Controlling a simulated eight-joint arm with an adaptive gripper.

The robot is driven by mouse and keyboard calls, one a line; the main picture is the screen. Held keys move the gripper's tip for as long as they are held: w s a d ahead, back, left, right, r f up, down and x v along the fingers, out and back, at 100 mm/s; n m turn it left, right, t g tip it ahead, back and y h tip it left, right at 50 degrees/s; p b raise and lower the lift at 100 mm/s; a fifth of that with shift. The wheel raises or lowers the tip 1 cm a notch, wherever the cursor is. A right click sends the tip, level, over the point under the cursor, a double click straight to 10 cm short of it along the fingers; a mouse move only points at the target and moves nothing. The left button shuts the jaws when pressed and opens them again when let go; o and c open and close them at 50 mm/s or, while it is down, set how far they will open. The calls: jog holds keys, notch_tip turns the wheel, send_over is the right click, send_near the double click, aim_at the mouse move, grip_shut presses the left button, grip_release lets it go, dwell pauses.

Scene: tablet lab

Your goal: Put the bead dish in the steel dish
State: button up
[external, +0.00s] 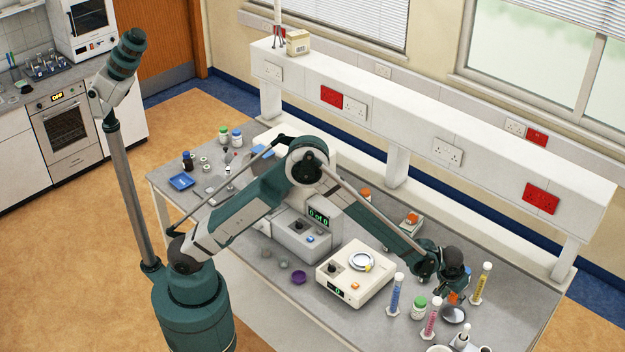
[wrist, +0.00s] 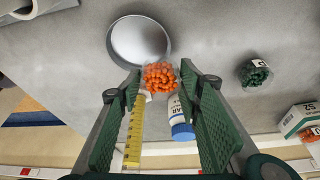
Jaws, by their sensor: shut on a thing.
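The bead dish (wrist: 160,76), a small clear dish heaped with orange beads, is between my gripper's fingertips (wrist: 158,84) in the wrist view. My gripper (external: 453,293) is shut on it; only a bit of orange shows below the fingers in the external view. The steel dish (wrist: 139,41) is a round, shallow, shiny dish that looks empty. It also shows in the external view (external: 454,315), just below my gripper. In the wrist view the bead dish overlaps the steel dish's lower right rim. I cannot tell the height between them.
A yellow measuring cylinder (external: 482,283) stands close by my gripper on the right. A pink cylinder (external: 431,318), a green-capped jar (external: 419,307) and a blue cylinder (external: 396,295) stand to the left. A white balance (external: 345,287) is further left. Green beads (wrist: 255,73) lie right in the wrist view.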

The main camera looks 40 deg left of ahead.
jog(key=shift+f, duration=0.5)
jog(key=shift+f+b, duration=0.5)
jog(key=o, duration=1)
jog(key=shift+r, duration=0.15)
jog(key=shift+r+p, duration=0.55)
jog(key=shift+p, duration=0.1)
jog(key=shift+b+v, duration=0.6)
jog(key=shift+v, duration=5.25)
